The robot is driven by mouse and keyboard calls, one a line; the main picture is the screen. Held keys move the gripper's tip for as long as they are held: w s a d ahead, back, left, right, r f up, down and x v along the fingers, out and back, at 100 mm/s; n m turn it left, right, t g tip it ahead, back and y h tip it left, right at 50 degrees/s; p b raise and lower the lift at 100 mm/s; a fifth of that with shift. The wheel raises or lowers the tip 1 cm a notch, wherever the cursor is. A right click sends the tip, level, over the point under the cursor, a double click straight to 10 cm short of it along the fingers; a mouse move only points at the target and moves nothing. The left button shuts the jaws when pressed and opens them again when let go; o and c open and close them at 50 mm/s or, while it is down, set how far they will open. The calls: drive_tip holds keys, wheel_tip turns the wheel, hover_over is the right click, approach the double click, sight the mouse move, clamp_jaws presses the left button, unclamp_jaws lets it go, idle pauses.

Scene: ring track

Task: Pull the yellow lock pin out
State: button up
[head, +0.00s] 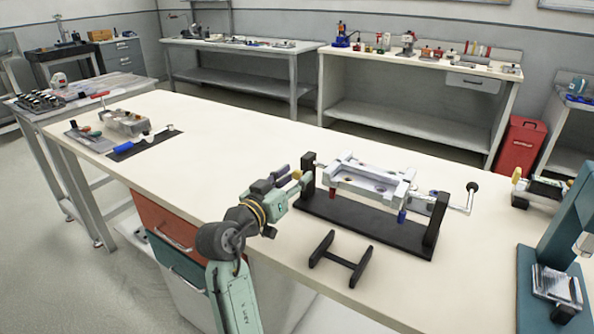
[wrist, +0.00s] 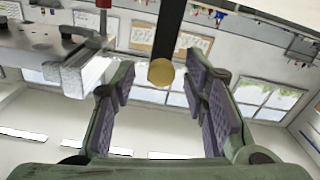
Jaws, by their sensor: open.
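The yellow lock pin (wrist: 161,72) shows in the wrist view as a round yellow knob on a dark upright post. It lies between the two finger lines of my gripper (wrist: 162,88), near the tips, with a gap visible on both sides. My gripper is open and holds nothing. In the head view my gripper (head: 300,182) is at the left end of the fixture, and the yellow knob (head: 297,174) shows small beside it. The fixture is a grey metal frame (head: 372,181) carried over a black base (head: 350,218) between two black end posts. The pin's shaft is hidden.
A crank handle (head: 471,189) sticks out at the fixture's right. A black H-shaped stand (head: 340,260) lies in front of it. A teal machine (head: 555,275) stands at the right edge. The bench top (head: 230,140) left of the fixture is largely clear.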

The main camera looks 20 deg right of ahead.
drive_tip(key=shift+x, duration=0.9)
drive_tip(key=shift+c, duration=0.2)
clamp_jaws()
